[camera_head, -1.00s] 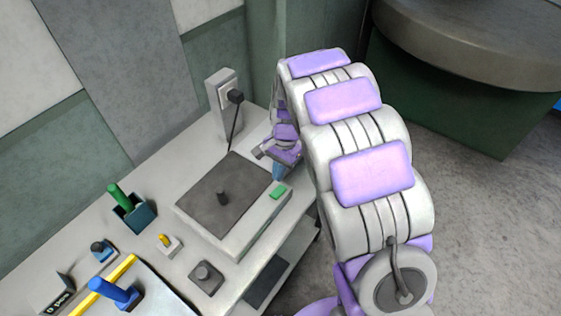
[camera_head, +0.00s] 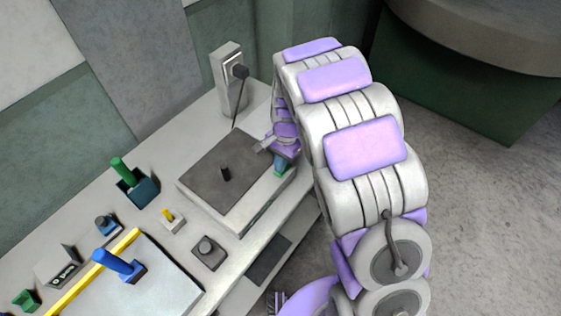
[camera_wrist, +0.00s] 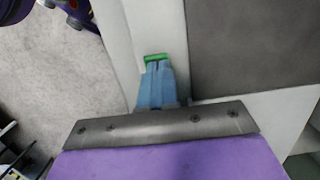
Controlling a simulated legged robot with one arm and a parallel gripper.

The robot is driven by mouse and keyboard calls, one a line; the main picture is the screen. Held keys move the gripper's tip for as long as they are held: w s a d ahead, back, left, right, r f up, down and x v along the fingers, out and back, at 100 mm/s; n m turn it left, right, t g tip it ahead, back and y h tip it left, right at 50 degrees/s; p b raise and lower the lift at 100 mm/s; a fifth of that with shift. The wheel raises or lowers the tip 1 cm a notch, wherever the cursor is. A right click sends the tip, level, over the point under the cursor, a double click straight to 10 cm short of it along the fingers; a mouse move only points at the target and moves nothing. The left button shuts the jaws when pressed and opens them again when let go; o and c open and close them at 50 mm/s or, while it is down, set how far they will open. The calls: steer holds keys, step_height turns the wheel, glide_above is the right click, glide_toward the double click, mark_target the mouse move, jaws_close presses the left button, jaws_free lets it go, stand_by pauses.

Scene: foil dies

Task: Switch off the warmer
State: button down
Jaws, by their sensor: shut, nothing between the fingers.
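The warmer (camera_head: 262,214) is a low pale box with a dark square plate on top, standing on the bench.
A wall socket post (camera_head: 229,80) with a plug and cord stands behind the warmer. A green-handled tool in a teal holder (camera_head: 141,190), a yellow-topped block (camera_head: 172,219), a grey knobbed block (camera_head: 209,253) and a blue-handled tool (camera_head: 118,264) on a pale pad stand left and in front.

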steer(key=shift+s+a+f, duration=0.1)
steer(key=shift+s+f, duration=0.05)
steer(key=shift+s, duration=0.2)
steer(key=shift+f+t, duration=0.2)
steer(key=shift+t, duration=0.1)
steer(key=shift+s, duration=0.1)
